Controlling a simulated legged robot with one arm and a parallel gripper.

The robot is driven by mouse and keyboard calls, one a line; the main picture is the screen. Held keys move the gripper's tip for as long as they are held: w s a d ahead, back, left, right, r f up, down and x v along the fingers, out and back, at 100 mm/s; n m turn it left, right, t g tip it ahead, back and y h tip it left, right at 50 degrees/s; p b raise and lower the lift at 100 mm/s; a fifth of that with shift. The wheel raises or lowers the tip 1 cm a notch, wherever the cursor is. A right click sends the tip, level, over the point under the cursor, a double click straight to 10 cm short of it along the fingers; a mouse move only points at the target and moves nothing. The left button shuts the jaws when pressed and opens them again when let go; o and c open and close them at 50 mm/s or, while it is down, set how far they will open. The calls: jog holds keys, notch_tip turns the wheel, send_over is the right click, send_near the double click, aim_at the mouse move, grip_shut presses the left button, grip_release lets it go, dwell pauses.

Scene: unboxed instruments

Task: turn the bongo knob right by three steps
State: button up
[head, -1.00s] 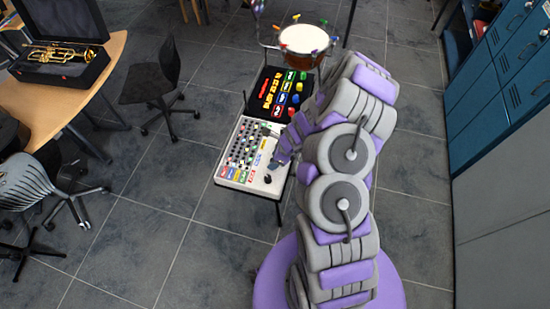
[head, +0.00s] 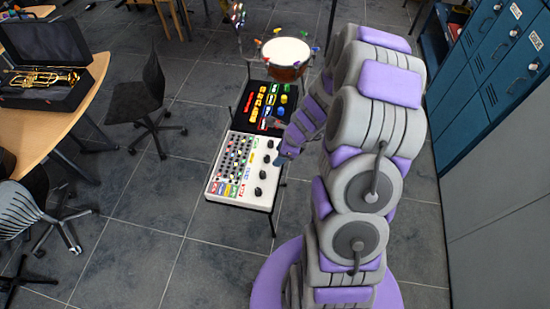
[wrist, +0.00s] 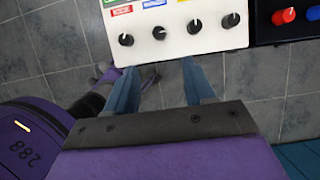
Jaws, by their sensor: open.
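A white control panel (head: 212,187) has a column of black knobs along its right side in the head view. In the wrist view the white panel (wrist: 178,45) shows these knobs in a row: first (wrist: 126,39), second (wrist: 159,33), third (wrist: 194,26) and fourth (wrist: 231,20), each with a white pointer mark. The labels are too small to tell which knob is bongo. My gripper (wrist: 160,66) is open and empty, its two blue fingers apart just off the panel's edge, below the knobs in the picture. In the head view my gripper (head: 281,159) is at the panel's right edge.
A black panel (head: 247,110) with colored buttons adjoins the white one. A drum (head: 286,50) stands behind it. A table with a trumpet case (head: 42,65) and chairs (head: 149,100) are at left; blue lockers (head: 490,70) at right.

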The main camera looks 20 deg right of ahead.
jog(key=shift+v, duration=0.9)
jog(key=shift+a, duration=0.1)
jog(key=s+a+r+n+g+b, duration=0.3)
jog(key=s+a+r+n+b, duration=0.3)
jog(key=s+a+r+n, duration=0.55)
jog(key=s+d+n+g+h+b, duration=0.1)
jog(key=s+n+h+b, duration=0.2)
jog(key=s+n, duration=1)
jog(key=s+b, duration=0.3)
jog(key=shift+s+n+g+h, duration=0.3)
jog(key=shift+s+n+h, duration=0.05)
jog(key=shift+s+h, duration=0.05)
jog(key=shift+r, duration=0.15)
